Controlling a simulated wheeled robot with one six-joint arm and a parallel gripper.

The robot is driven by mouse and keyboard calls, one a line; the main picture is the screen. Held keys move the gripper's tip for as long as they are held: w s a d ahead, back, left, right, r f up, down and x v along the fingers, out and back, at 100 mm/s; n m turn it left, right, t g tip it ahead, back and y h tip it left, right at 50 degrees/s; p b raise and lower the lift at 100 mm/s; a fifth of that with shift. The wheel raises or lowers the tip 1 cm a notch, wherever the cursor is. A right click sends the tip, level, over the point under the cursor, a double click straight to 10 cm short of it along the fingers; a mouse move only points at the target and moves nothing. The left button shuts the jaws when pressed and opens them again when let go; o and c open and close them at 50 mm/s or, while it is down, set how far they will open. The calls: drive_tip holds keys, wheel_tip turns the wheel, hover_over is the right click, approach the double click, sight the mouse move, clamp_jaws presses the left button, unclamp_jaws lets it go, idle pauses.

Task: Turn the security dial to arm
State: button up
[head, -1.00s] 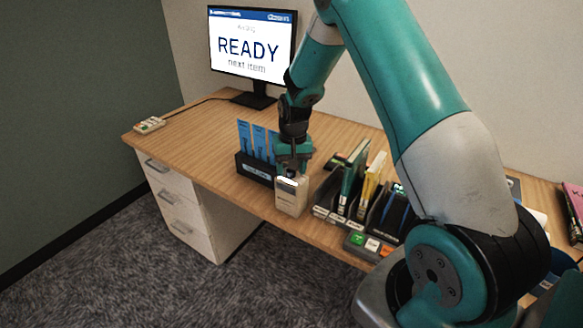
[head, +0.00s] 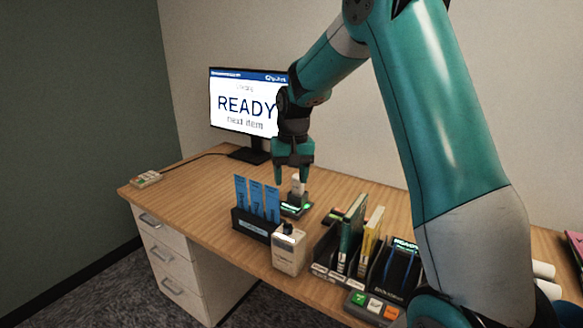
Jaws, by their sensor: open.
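A small dark unit with a green glow (head: 293,209) stands on the desk behind the blue card holder. A pale upright piece (head: 297,188) rises from it; this may be the security dial, but no markings can be read. My gripper (head: 292,179) points down just above this unit, with its fingers open. The pale piece shows below and between the fingertips; I cannot tell whether they touch it. A pale box with a dark top (head: 288,252) stands at the front edge of the desk, apart from the gripper.
A black holder with blue cards (head: 251,222) stands left of the pale box. A black rack (head: 330,250) with books stands to the right, and a button panel (head: 372,307) lies before it. The monitor (head: 246,105) reads READY.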

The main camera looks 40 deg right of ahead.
drive_tip(key=shift+d+r, duration=0.1)
drive_tip(key=shift+r, duration=1.35)
drive_tip(key=s+a+r+n+y, duration=0.1)
drive_tip(key=s+a+r+n, duration=0.2)
drive_tip(key=a, duration=0.4)
drive_tip(key=s+a+r+n, duration=0.1)
drive_tip(key=s+a+n, duration=0.1)
drive_tip(key=s+a, duration=0.4)
drive_tip(key=s+a+n+y, duration=0.1)
drive_tip(key=s+a+n, duration=0.2)
drive_tip(key=s+a, duration=0.3)
drive_tip(key=s+a+n+y, duration=0.1)
drive_tip(key=s+a+n, duration=0.3)
drive_tip(key=s, duration=0.8)
drive_tip(key=shift+s+a+y, duration=0.3)
drive_tip(key=shift+s+a, duration=0.1)
drive_tip(key=shift+a, duration=0.8)
